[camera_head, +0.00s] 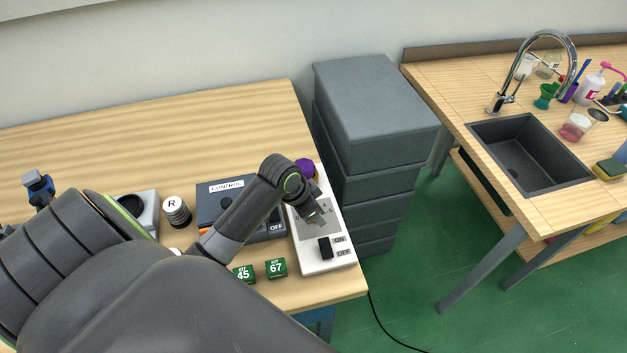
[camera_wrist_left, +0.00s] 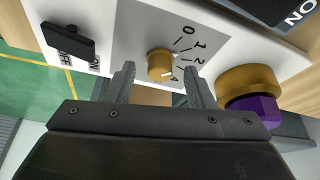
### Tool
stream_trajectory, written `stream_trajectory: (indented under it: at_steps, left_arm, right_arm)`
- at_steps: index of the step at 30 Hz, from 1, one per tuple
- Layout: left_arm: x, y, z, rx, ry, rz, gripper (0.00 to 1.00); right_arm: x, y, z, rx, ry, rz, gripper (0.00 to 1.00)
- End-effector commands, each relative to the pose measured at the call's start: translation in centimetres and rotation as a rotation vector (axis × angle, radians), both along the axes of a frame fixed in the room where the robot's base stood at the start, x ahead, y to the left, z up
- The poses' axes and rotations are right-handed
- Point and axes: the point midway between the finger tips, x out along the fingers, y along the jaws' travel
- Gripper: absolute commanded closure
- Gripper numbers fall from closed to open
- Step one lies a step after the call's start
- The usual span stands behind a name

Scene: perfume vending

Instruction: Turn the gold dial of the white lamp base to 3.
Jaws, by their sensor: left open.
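The white lamp base (camera_head: 331,257) stands at the right end of the wooden table. Its gold dial (camera_wrist_left: 160,62) shows in the left wrist view, beside a printed scale where 0, 1, 2 and 4 are readable. The 3 is not clearly visible, probably hidden by a finger. A short white mark on the dial seems to point near the 4. My left gripper (camera_wrist_left: 159,78) is open, with one finger on each side of the dial; I cannot tell if they touch it. In the head view my left gripper (camera_head: 316,215) hides the dial. My right gripper is not in view.
On the lamp base are a black ON/OFF switch (camera_wrist_left: 68,41) and a purple knob (camera_wrist_left: 255,108) in a gold collar. A blue control box (camera_head: 207,205) is left of it, with green number blocks (camera_head: 276,267) in front. Grey drawers (camera_head: 375,105) stand at the right.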

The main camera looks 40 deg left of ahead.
Motion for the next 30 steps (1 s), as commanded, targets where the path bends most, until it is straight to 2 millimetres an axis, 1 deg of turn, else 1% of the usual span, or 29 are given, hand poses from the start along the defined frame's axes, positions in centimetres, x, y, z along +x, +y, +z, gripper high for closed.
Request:
stream_trajectory:
  at_steps: [4,10,11,18,21,30]
  left_arm:
    - [0.16,-0.09,-0.40,0.000,0.000,-0.001,0.51]
    - [0.18,-0.09,-0.40,0.000,-0.001,-0.001,0.51]
    - [0.18,-0.09,-0.40,0.000,-0.001,-0.001,0.53]
    - [0.17,-0.08,-0.38,0.000,-0.001,-0.001,0.84]
    - [0.17,-0.08,-0.38,0.000,-0.001,-0.001,0.95]
    - [0.18,-0.03,-0.27,0.000,0.000,-0.043,0.96]
  right_arm:
    - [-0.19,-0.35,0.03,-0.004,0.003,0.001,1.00]
    - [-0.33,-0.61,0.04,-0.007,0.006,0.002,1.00]
    - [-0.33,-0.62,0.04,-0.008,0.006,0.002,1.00]
    - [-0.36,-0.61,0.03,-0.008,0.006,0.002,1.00]
    - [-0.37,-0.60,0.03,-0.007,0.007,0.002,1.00]
    - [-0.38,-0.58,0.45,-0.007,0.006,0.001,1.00]
